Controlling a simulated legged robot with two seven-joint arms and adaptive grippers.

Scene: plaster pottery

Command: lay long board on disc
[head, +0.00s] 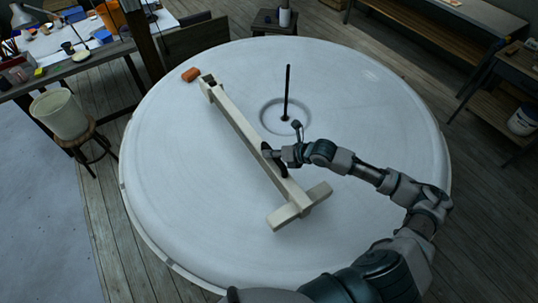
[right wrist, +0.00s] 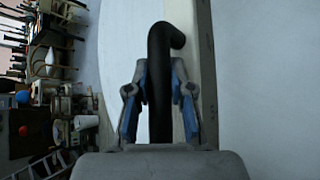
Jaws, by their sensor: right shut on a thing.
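The long pale board (head: 240,122) with a short crosspiece (head: 300,206) at its near end spans the left half of the round white disc (head: 200,190). I cannot tell whether it rests on the disc or hangs just above it. The board also shows as a pale strip in the right wrist view (right wrist: 205,50). The curved handle (right wrist: 160,70) stands between the blue-lined fingers in the wrist view. My left gripper is not in view.
A dark upright rod (head: 287,90) stands at the disc's centre, right of the board. A bucket on a stool (head: 60,113) and a cluttered table stand at the left. The disc's right side is clear.

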